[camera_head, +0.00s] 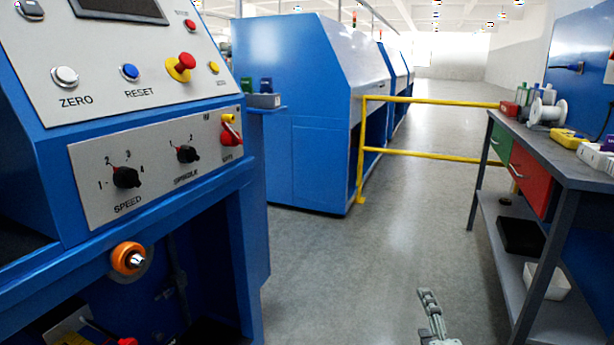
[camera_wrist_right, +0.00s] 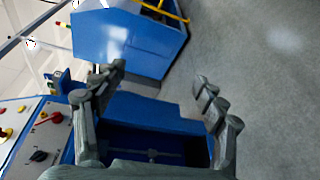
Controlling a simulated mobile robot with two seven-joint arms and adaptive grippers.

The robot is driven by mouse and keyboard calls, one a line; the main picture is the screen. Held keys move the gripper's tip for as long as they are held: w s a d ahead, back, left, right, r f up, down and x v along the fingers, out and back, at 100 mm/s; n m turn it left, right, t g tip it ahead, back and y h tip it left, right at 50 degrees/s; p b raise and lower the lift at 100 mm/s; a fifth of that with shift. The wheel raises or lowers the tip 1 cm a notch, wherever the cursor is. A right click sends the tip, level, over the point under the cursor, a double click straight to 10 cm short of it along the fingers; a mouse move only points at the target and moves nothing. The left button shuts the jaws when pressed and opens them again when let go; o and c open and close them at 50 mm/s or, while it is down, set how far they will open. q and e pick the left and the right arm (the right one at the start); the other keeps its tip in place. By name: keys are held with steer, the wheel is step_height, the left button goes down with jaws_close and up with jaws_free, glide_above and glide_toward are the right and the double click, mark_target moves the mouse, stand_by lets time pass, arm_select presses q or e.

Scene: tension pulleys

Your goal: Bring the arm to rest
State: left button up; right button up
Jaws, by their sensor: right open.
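My right gripper (camera_head: 432,312) shows at the bottom of the head view, right of centre, over the bare floor. It is grey, and only its front part is in the picture. In the right wrist view the gripper (camera_wrist_right: 160,78) has its two fingers wide apart with nothing between them. It is clear of the blue machine (camera_head: 250,215), which stands to its left in the head view. My left gripper is not in view.
The machine's panel (camera_head: 100,205) has buttons, knobs and a red switch; an orange-ringed knob (camera_head: 131,258) sits below. A workbench (camera_head: 560,165) with spools and tools stands right. A yellow rail (camera_head: 430,155) crosses behind. The floor (camera_head: 350,265) between is clear.

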steer(key=s+d+f+m+g+h+p, duration=0.1)
steer(key=s+d+f+m+g, duration=0.25)
steer(key=s+f+m, duration=0.35)
steer(key=s+d+f+m+g+h, duration=0.1)
steer(key=s+d+f+m+g, duration=0.2)
steer(key=f, duration=0.6)
arm_select(q)
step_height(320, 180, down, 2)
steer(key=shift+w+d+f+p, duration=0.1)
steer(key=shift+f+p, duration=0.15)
steer(key=shift+p, duration=0.2)
arm_select(e)
steer(key=s+a+f+m+g+y, duration=0.1)
steer(key=s+f+m+g, duration=0.2)
steer(key=s, duration=0.4)
steer(key=s+a+f+m+g+y, duration=0.1)
steer(key=s+f+m+g, duration=0.3)
steer(key=s+f, duration=0.2)
steer(key=shift+s, duration=1.1)
